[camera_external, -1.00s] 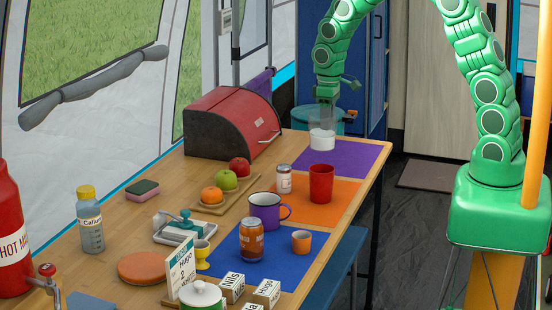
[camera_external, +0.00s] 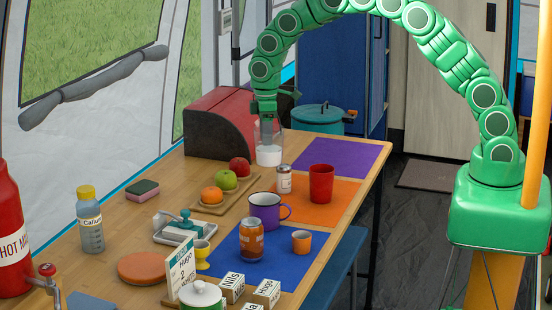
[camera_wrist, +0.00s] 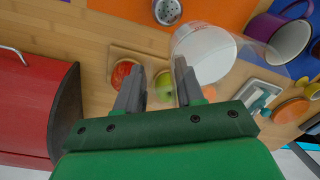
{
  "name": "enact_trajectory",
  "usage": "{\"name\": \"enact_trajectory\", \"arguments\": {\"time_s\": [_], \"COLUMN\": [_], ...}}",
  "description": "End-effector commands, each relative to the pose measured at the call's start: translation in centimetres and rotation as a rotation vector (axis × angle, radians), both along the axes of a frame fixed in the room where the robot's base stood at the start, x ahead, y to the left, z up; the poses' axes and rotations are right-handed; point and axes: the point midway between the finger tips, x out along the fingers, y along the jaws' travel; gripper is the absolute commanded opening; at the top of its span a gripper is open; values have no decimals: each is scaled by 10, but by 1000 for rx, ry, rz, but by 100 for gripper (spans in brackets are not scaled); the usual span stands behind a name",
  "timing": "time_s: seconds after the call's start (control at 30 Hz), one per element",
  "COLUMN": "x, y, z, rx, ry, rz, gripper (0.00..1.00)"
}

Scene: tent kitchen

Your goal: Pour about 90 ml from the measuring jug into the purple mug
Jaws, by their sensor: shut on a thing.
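The clear measuring jug (camera_external: 268,156) with white liquid in its lower part looks upright, in front of the bread bin's right end. My gripper (camera_external: 266,119) is shut on it from above; the exact grip is hard to see. In the wrist view my gripper's fingers (camera_wrist: 160,85) stand beside the see-through jug (camera_wrist: 207,52). The purple mug (camera_external: 264,213) stands upright between the orange and blue mats, nearer the camera than the jug. It also shows in the wrist view at the upper right (camera_wrist: 283,33), apart from the jug. Its contents cannot be made out.
The red bread bin (camera_external: 215,125) stands left of the jug. A fruit board (camera_external: 208,208) lies between bin and mug. The purple mat (camera_external: 345,157) is clear.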

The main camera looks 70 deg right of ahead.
Motion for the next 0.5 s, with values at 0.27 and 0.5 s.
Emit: {"name": "enact_trajectory", "arguments": {"time_s": [0.27,0.5], "x": [27,46], "y": [29,51], "z": [-13,-25], "rx": [1,2], "ry": [2,0], "rz": [108,192], "gripper": [0,0]}}
